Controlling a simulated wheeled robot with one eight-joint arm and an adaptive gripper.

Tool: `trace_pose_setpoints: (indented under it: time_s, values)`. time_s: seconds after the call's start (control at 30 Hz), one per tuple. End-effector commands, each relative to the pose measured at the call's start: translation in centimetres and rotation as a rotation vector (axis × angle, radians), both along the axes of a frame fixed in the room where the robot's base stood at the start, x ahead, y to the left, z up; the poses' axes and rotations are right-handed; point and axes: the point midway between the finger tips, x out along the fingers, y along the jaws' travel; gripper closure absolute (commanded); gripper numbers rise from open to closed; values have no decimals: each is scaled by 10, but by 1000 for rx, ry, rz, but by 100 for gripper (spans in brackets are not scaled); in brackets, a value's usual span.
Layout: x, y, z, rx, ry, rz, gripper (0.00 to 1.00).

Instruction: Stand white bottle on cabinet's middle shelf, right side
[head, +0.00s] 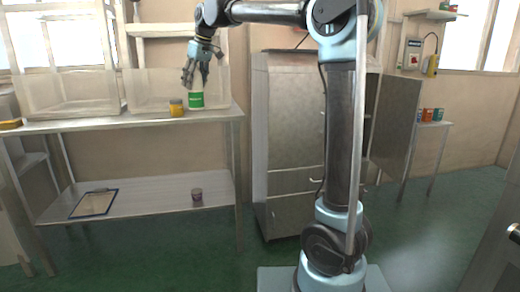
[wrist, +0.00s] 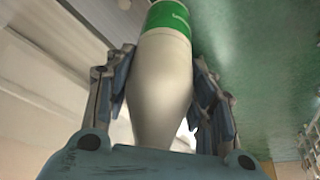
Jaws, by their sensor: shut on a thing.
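The white bottle with a green label (head: 196,100) is at the table's right part in the head view, neck up. I cannot tell whether its base touches the tabletop. My gripper (head: 195,80) is above it, pointing down, with its fingers around the upper part. In the wrist view the bottle (wrist: 160,75) sits between the two fingers, which are shut on it. The grey cabinet (head: 288,120) stands right of the table. A door (head: 395,125) stands open at its right. My arm covers much of the cabinet's right part, and its middle shelf is not clearly visible.
A yellow jar (head: 177,108) stands close left of the bottle on the table (head: 110,122). A clipboard (head: 94,203) and a small dark cup (head: 197,195) are on the lower shelf. A small side table (head: 437,124) with several cans is at right. Green floor lies open in front.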

Motion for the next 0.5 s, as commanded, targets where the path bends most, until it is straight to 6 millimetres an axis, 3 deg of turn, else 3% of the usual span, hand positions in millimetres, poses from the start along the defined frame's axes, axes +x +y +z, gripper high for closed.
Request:
trace_pose_setpoints:
  time_s: [0.27,0.5]
  values:
    - [47,-29,-45,-1,0,-98,89]
    - [100,-69,-112,-4,0,-220,89]
